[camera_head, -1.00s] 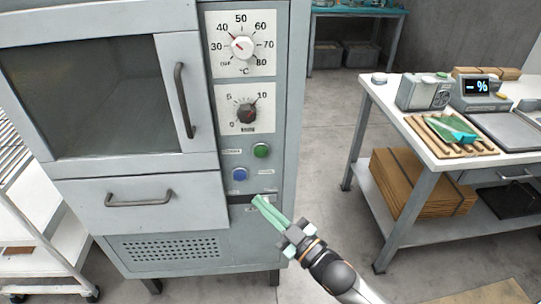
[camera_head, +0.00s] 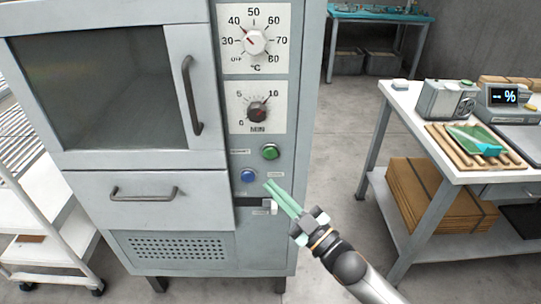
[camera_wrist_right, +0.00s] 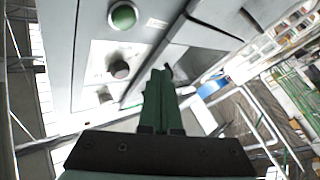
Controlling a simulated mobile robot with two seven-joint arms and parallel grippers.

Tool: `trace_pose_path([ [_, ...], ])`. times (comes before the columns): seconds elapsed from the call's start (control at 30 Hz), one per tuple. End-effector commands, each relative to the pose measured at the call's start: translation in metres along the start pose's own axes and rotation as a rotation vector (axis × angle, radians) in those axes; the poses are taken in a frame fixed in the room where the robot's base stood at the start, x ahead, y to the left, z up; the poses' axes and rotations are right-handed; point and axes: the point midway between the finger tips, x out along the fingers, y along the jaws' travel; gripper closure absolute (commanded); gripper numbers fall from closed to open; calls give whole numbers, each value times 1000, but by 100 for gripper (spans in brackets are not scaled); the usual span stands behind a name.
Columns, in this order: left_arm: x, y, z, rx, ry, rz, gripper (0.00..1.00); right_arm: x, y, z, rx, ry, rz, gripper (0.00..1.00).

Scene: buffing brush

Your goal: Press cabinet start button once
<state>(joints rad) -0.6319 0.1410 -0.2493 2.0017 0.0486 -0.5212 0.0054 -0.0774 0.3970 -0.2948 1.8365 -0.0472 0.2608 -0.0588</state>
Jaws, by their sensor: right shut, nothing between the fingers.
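The grey cabinet (camera_head: 218,215) stands at the left of the head view. Its panel has a green button (camera_head: 270,152) and, lower left of it, a blue button (camera_head: 248,176). The labels beside them are too small to read. My right gripper (camera_head: 268,185) has its green fingers shut and empty. Its tips are in front of the panel, below the green button and right of the blue one; contact cannot be told. In the right wrist view the shut fingers (camera_wrist_right: 158,75) point at the panel, with a green button (camera_wrist_right: 123,16) at upper left. My left gripper is not in view.
Above the buttons are a temperature dial (camera_head: 254,42) and a timer knob (camera_head: 257,112). A white switch (camera_head: 270,206) is under the gripper. A workbench (camera_head: 400,97) stands at right, a white cart (camera_head: 60,215) at left. Floor between cabinet and bench is clear.

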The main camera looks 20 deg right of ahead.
Motion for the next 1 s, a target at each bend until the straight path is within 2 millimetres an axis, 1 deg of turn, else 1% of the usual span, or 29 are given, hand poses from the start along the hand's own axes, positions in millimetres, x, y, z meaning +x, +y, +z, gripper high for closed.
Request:
trace_pose_path([
  [0.03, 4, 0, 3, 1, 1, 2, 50, 4, 2, 6, -3, 1, 0, 100],
  [0.3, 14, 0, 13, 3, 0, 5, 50, 31, 23, 26, -5, 0, 1, 100],
  [0.5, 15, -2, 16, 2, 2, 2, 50, 46, 34, 36, -3, -1, 0, 100],
  [0.7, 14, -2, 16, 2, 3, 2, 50, 53, 39, 39, -2, -2, 0, 100],
  [1.0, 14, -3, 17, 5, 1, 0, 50, 53, 39, 39, -1, -2, 0, 100],
])
